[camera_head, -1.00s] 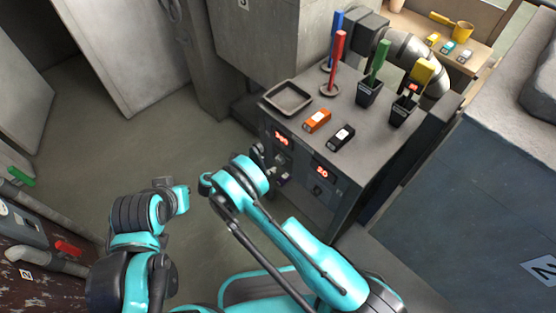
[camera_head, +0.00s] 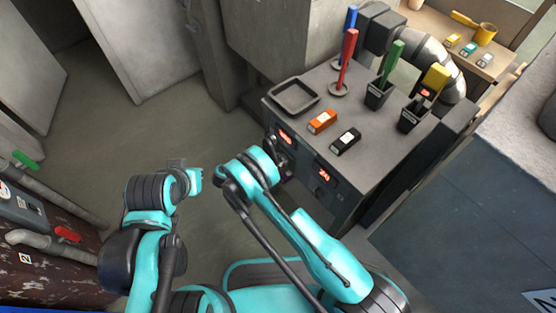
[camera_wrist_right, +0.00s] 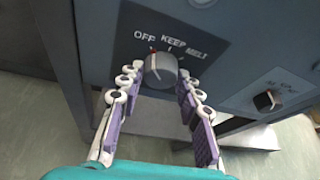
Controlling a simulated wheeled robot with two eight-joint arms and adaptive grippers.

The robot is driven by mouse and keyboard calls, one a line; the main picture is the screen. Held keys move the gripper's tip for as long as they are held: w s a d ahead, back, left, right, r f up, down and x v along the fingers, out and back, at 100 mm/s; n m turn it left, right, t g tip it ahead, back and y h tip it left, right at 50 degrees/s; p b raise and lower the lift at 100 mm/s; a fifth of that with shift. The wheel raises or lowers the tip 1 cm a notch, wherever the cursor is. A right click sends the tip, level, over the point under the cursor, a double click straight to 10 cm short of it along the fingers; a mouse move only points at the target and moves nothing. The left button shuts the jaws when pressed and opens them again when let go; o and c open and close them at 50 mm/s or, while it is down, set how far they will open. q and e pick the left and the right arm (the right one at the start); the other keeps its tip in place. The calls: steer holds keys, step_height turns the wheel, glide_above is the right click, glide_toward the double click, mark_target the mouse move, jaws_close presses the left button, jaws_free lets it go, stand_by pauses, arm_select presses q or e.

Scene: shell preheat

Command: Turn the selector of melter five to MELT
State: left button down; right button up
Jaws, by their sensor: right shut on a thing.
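The selector knob (camera_wrist_right: 160,71) is a round grey dial on a dark plate marked OFF, KEEP and MELT. Its red mark sits at the upper left, near OFF. My right gripper (camera_wrist_right: 158,80) has a finger on each side of the knob and is shut on it. In the head view the right gripper (camera_head: 280,156) is at the front panel of the grey melter bench (camera_head: 375,165), below the left red display (camera_head: 286,138); the arm hides the knob there. No number five is readable. My left gripper (camera_head: 188,177) is apart from the bench; its fingers are unclear.
A second small black knob (camera_wrist_right: 268,100) is to the right on the panel. The bench top holds a tray (camera_head: 294,96), an orange block (camera_head: 322,122), a black block (camera_head: 346,139) and several coloured-handled tools. Pipes with valves stand at lower left. Open floor lies left of the bench.

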steer(key=shift+d+m+t+y, duration=0.1)
steer(key=shift+m+t+y, duration=0.35)
steer(key=shift+m, duration=0.45)
steer(key=o, duration=1.2)
steer(key=v, duration=0.7)
steer(key=shift+s+a+r, duration=0.15)
steer(key=shift+s+a, duration=0.05)
steer(key=shift+c, duration=0.2)
